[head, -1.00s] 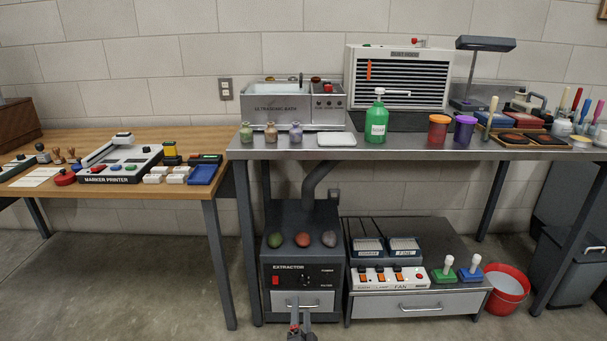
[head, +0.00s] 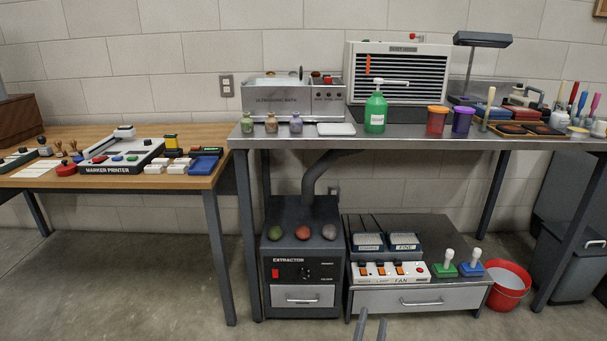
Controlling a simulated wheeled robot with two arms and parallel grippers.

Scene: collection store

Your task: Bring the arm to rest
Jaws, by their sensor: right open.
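My right gripper (head: 372,327) shows at the bottom edge of the head view, right of centre. Only its two grey fingers are in view, apart from each other, with nothing between them. It is in front of the low cabinet (head: 418,300) and to the right of the extractor (head: 301,258). It appears to touch nothing. My left gripper is out of view.
A steel bench (head: 400,142) holds a green pump bottle (head: 375,113), jars and the ultrasonic bath. A wooden table (head: 120,180) with a marker printer (head: 122,157) stands left. A red bucket (head: 508,285) stands right of the cabinet. The floor at lower left is clear.

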